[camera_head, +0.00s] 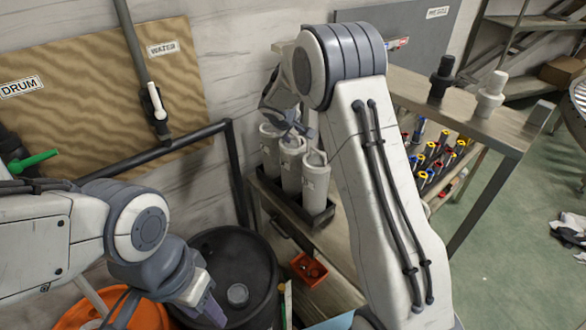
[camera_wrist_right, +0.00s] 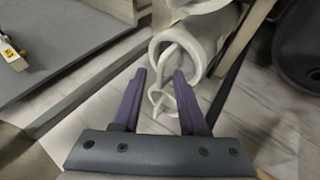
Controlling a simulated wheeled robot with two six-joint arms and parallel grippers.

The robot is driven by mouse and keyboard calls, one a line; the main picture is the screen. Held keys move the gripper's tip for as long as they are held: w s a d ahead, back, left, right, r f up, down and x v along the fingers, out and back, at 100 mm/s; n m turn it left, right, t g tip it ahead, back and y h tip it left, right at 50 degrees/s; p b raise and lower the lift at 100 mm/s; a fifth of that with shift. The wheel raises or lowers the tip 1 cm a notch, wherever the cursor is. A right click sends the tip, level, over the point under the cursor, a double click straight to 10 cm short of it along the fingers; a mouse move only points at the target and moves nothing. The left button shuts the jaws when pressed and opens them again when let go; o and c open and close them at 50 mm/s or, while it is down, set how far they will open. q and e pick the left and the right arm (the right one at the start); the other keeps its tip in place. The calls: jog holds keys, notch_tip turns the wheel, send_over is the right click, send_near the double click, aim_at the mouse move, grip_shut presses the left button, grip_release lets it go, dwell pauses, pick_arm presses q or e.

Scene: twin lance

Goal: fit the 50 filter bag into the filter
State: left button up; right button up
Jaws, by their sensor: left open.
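Several pale cylindrical filter bags (camera_head: 291,165) stand upright in a black tray (camera_head: 318,219) on the bench. Their small labels are too small to read, so I cannot tell which is the 50 bag. My right gripper (camera_head: 301,127) is at the tops of the bags, partly hidden by its own arm. In the right wrist view its two purple fingers (camera_wrist_right: 159,78) are apart, with a pale loop handle (camera_wrist_right: 160,100) of a bag between them. My left gripper (camera_head: 207,312) points down over the lower left, beside a black drum. I cannot identify the filter.
The black drum (camera_head: 258,262) has a small grey cap on top. An orange bucket (camera_head: 150,316) is at lower left and a red bin (camera_head: 308,270) is by the bench. Black (camera_head: 441,78) and white (camera_head: 490,98) fittings stand on the upper shelf. Black rails run along the wall.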

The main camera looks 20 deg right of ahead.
grip_shut()
jog(key=shift+r, duration=0.1)
dwell(1.1)
